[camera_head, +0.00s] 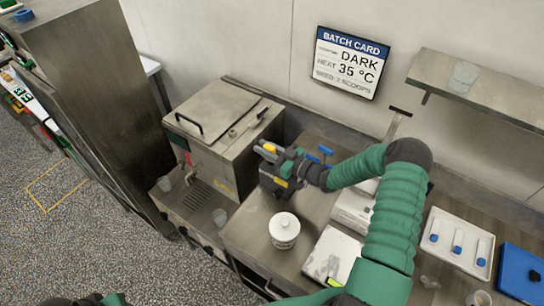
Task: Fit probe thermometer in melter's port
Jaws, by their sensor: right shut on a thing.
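The melter (205,112) is a steel box with a black-handled lid, standing at the back left of the counter. A small round fitting (232,132) shows on its top, near the right front; I cannot tell for sure that it is the port. My right gripper (266,151) is beside the melter's right side, pointing left. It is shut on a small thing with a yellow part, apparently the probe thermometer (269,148). Most of that thing is hidden by the gripper, and its tip cannot be made out. Only a bit of my left arm shows at the bottom left edge; its gripper is out of view.
A white tray (457,243) with blue-capped tubes and a blue box (520,271) lie at right. A shelf (480,90) juts from the wall.

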